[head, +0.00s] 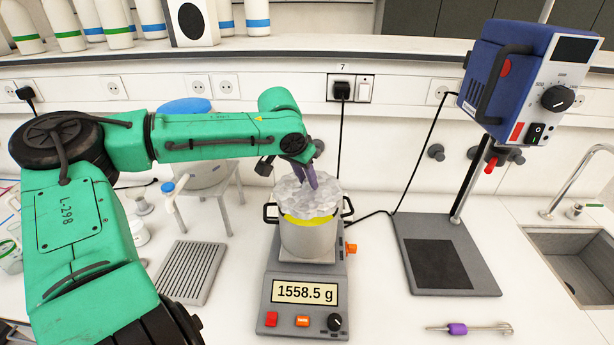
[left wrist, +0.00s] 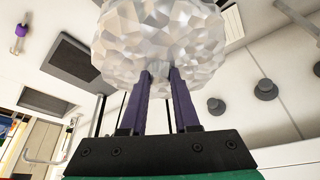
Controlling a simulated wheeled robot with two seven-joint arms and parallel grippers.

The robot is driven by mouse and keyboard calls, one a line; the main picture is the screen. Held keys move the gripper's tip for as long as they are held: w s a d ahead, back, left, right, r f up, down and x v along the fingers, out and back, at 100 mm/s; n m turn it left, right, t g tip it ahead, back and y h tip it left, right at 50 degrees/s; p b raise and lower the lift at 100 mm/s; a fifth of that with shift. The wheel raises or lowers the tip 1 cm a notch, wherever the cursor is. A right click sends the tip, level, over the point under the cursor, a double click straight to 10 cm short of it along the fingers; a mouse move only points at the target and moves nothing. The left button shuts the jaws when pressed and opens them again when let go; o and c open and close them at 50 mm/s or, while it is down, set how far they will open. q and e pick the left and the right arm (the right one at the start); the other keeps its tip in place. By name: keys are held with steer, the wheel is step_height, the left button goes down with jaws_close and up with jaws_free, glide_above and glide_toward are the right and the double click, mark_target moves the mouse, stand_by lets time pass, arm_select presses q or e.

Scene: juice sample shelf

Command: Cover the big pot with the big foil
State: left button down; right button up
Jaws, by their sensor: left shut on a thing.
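The big pot (head: 308,241) is a metal pot with two dark handles and a yellow band inside its rim. It stands on a scale reading 1558.5 g. The big foil (head: 298,196) is a crumpled silvery sheet over the pot's mouth, and the yellow band shows below its front edge. Whether it rests on the rim all round I cannot tell. My left gripper (head: 314,178) reaches down from above with its purple fingers shut on the foil. In the left wrist view the foil (left wrist: 160,40) is at the fingertips of the gripper (left wrist: 160,76). My right gripper is not in view.
The scale (head: 298,320) is under the pot. A stirrer stand (head: 450,268) with a blue motor head (head: 520,85) stands to the right, and a purple-handled tool (head: 457,329) lies before it. A grey slotted rack (head: 190,272) and a white stool-like stand (head: 207,196) are left.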

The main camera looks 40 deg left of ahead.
mark_target(305, 190)
arm_select(q)
step_height(305, 190, down, 3)
steer(key=shift+r+b, duration=0.2)
steer(key=shift+b, duration=1.05)
steer(key=shift+f, duration=1)
steer(key=c, duration=0.6)
jaws_free()
steer(key=b+v, duration=0.1)
steer(key=v, duration=1.3)
steer(key=shift+s+a+r+b, duration=0.1)
steer(key=shift+r+b, duration=0.2)
steer(key=shift+b, duration=0.05)
steer(key=shift+f, duration=0.1)
